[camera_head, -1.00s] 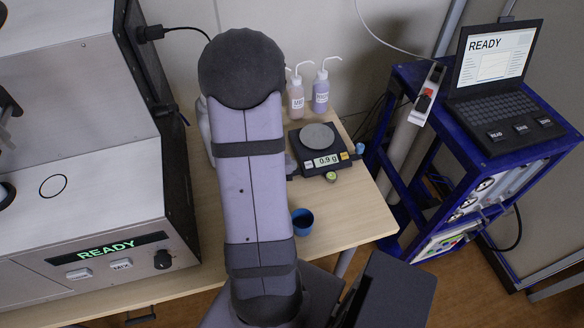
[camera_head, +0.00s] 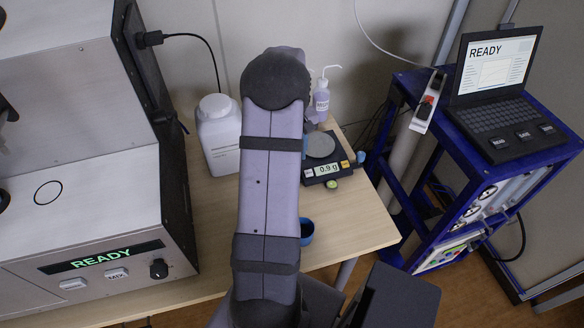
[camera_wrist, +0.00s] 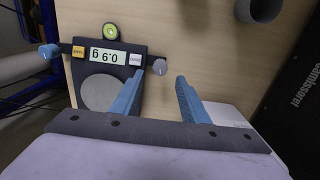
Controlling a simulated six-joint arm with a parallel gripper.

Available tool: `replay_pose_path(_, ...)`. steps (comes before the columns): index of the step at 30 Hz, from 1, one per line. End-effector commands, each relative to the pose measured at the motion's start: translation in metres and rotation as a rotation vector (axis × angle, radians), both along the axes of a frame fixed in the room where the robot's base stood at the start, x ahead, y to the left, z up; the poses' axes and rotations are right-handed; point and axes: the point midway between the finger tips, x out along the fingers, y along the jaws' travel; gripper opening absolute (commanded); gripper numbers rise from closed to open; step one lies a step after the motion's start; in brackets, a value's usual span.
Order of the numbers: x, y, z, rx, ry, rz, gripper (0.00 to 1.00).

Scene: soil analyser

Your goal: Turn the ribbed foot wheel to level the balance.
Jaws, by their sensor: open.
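The balance (camera_head: 315,177) stands on the table, and its display reads 0.9 g. In the wrist view the balance (camera_wrist: 75,68) appears upside down, with a round pan (camera_wrist: 100,92) and a green bubble level (camera_wrist: 110,31). A grey-blue foot wheel (camera_wrist: 160,66) sticks out at its right side and a lighter blue foot wheel (camera_wrist: 48,51) at its left. My gripper (camera_wrist: 159,80) is open and empty. Its blue fingertips lie either side of the grey-blue wheel in the picture; I cannot tell whether they touch it. In the head view my arm hides the fingers.
A white jug (camera_head: 218,135) and a wash bottle (camera_head: 322,97) stand behind my arm. A blue cup (camera_head: 307,230) is near the table's front edge. The analyser (camera_head: 90,200) is at left, and a blue cart (camera_head: 440,165) with a laptop (camera_head: 493,85) at right.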

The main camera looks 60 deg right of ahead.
Motion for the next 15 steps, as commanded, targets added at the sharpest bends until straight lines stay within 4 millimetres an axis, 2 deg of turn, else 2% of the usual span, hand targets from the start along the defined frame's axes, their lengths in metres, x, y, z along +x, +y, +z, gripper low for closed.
replay_pose_path(15, 0.0, 0.001, -0.058, 0.004, 0.001, -0.002, 0.41)
